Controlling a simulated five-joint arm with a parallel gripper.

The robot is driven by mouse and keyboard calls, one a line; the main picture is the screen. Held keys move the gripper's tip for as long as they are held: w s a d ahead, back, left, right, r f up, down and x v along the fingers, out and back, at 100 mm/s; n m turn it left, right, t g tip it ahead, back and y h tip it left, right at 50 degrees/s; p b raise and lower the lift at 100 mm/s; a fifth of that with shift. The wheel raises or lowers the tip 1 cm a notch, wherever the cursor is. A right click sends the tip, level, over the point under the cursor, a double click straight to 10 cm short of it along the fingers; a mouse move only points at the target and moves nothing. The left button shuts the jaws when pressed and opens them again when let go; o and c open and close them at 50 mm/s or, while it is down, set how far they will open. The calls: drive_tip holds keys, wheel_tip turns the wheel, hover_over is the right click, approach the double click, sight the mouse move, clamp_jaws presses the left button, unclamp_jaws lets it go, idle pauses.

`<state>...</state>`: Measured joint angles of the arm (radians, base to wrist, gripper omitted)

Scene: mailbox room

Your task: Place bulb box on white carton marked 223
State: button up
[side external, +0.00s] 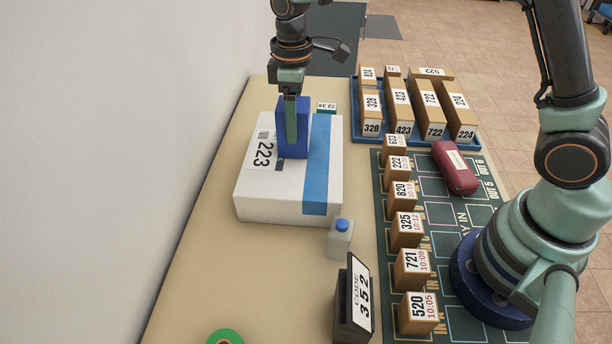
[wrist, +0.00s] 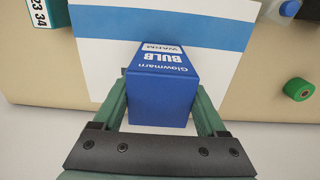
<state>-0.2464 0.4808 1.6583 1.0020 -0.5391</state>
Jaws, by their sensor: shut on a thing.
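The blue bulb box (side external: 293,140) is upright over the top of the white carton marked 223 (side external: 258,200). In the wrist view the bulb box (wrist: 160,85) shows white lettering, and my gripper (wrist: 160,105) has a green finger on each side of it. My gripper (side external: 291,120) is shut on the box from above. The carton has a blue stripe, which also shows under the box in the wrist view (wrist: 220,33). The box's lower end looks on or just above the carton top; I cannot tell whether they touch.
A teal box (side external: 327,108) is behind the carton. A bottle with a blue cap (side external: 340,238) stands by its front right corner. A code sign 352 (side external: 356,300) and green tape roll (side external: 225,337) are nearer. Numbered boxes stand on a dark mat (side external: 440,215) and blue tray (side external: 400,140).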

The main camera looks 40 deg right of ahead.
drive_tip(key=o, duration=1.3)
drive_tip(key=shift+f, duration=0.15)
drive_tip(key=shift+o, duration=0.2)
wheel_tip(320, 180, up, 12)
drive_tip(key=shift+r, duration=0.1)
drive_tip(key=s+d+m+t, duration=0.5)
drive_tip(key=s+d+m, duration=0.4)
drive_tip(key=s, duration=0.6)
drive_tip(key=shift+d+r+t, duration=0.25)
drive_tip(key=shift+d+t, duration=0.05)
drive_tip(key=shift+d, duration=0.65)
